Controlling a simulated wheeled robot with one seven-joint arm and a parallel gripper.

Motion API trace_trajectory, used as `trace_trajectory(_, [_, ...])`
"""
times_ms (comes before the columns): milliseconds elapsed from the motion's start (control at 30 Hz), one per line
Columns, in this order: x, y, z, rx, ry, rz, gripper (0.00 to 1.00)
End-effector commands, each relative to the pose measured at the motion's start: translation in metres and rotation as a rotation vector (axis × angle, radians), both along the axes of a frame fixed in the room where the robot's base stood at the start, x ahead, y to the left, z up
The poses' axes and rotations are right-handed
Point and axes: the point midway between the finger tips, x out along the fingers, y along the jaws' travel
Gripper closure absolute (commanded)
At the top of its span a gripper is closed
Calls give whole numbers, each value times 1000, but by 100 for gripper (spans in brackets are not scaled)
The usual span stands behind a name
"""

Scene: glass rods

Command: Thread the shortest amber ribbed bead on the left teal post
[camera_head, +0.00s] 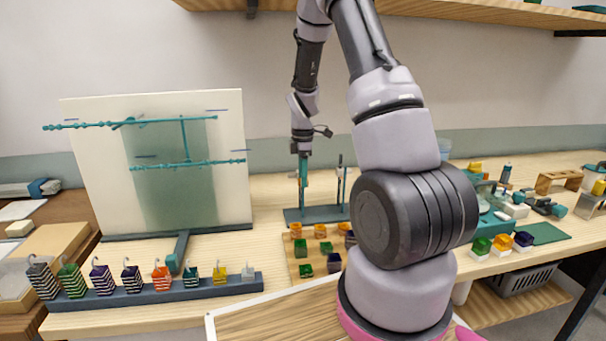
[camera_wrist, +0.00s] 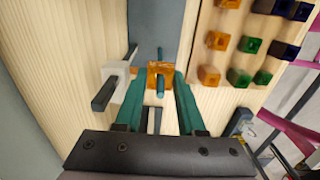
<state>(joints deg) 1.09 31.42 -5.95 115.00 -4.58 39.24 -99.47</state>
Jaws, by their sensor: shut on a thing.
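My gripper (camera_head: 303,168) is above the rod stand in the head view. In the wrist view its two teal fingers (camera_wrist: 160,92) are shut on an amber bead (camera_wrist: 160,69), a small block with a hole. A teal post (camera_wrist: 160,52) shows on both sides of the bead and appears to run through its hole; how far along it sits, I cannot tell. In the head view the stand's dark base (camera_head: 318,213) carries upright posts, with the left one (camera_head: 303,196) under my gripper. Ribbing on the held bead is too small to make out.
A wooden bead board (camera_head: 288,268) lies in front of the stand, with amber, green and dark blue beads; it also shows in the wrist view (camera_wrist: 227,60). A pale block with a dark bar (camera_wrist: 116,78) is left of my fingers. A hook-weight rack (camera_head: 150,298) stands front left.

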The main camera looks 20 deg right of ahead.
Motion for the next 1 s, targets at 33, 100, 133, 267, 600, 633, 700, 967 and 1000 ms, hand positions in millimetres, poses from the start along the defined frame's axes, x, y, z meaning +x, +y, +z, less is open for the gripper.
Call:
trace_trajectory(33, [0,0,-2,0,1,0,100])
trace_trajectory(100, [0,0,-5,0,2,-1,100])
trace_trajectory(133, [0,0,-7,0,2,-1,100])
trace_trajectory(267, [0,0,-12,0,2,-1,100])
trace_trajectory(600, [0,0,-20,0,1,-2,100])
trace_trajectory(633, [0,0,-20,0,1,-2,100])
trace_trajectory(700, [0,0,-20,0,1,-1,100])
trace_trajectory(967, [0,0,-20,0,1,-1,100])
trace_trajectory(1000, [0,0,-20,0,1,-1,100])
